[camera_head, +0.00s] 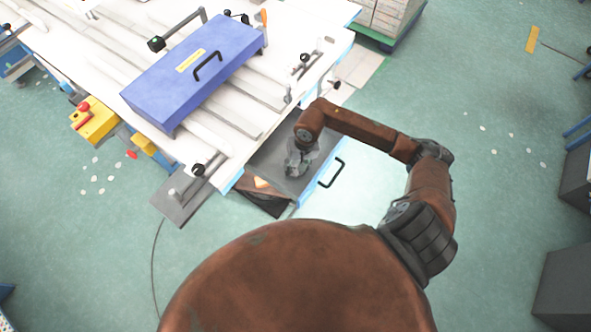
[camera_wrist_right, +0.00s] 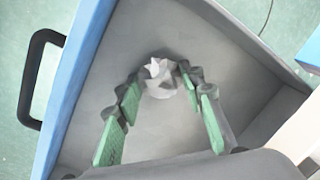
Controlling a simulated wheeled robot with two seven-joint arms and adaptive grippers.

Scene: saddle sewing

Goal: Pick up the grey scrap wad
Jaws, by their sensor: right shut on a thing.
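The grey scrap wad (camera_wrist_right: 159,78), pale and crumpled, shows in the right wrist view between the fingertips of my right gripper (camera_wrist_right: 157,84). The gripper's green-padded fingers are shut on it. Both are inside an open grey drawer (camera_wrist_right: 158,135) with a blue front. In the head view my right gripper (camera_head: 299,160) reaches down into this drawer (camera_head: 266,160); the wad is hard to make out there. I cannot tell whether the wad touches the drawer floor. My left gripper is not in view.
The drawer's black handle (camera_head: 331,173) faces the open green floor at right. Beside the drawer is a white work table (camera_head: 225,150) carrying a blue lidded case (camera_head: 190,85) and clamps. A yellow box with a red button (camera_head: 94,120) is at left.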

